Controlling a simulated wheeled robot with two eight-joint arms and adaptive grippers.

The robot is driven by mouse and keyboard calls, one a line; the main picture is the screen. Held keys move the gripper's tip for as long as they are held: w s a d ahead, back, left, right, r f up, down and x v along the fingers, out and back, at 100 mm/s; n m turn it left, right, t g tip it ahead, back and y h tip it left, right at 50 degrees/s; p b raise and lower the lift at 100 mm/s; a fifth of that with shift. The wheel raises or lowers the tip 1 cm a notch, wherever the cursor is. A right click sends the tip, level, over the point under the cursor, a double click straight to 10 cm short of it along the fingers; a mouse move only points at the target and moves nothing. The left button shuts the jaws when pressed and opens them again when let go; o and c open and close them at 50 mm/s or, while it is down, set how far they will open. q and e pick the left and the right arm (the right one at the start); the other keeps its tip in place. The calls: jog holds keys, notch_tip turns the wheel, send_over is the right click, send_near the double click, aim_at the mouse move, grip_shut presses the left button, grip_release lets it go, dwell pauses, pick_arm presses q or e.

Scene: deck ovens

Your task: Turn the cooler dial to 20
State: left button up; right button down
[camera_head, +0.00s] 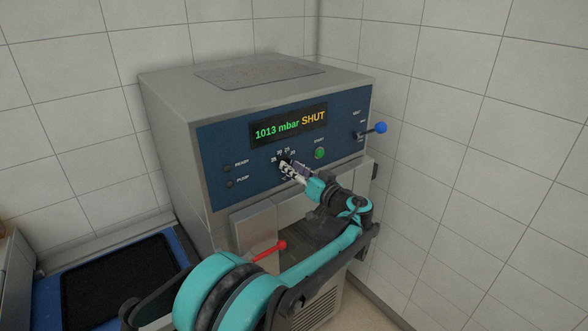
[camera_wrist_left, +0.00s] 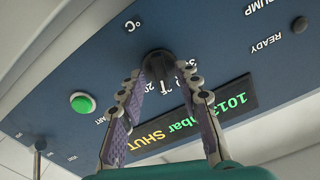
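The cooler dial is a small black knob on the blue front panel (camera_head: 225,150), below the display. In the left wrist view the dial (camera_wrist_left: 158,63) sits between the two fingertips of my left gripper (camera_wrist_left: 163,78), which appear to touch its sides. My left gripper (camera_head: 288,166) hides most of the dial in the head view. Scale numbers show along the dial's edge, partly covered by the fingers. A pale mark shows by the dial in the wrist view; I cannot read its exact setting. My right gripper is not in view.
The display (camera_head: 289,126) reads 1013 mbar SHUT. A green start button (camera_head: 320,153) and a blue-knobbed lever (camera_head: 380,127) are to the dial's right. A red-ended handle (camera_head: 282,244) is below. A dark tray (camera_head: 120,275) lies at lower left. Tiled walls stand close behind.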

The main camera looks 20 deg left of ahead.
pick_arm(q)
grip_shut()
jog(key=shift+m, duration=3.9)
jog(key=shift+b, duration=0.3)
grip_release()
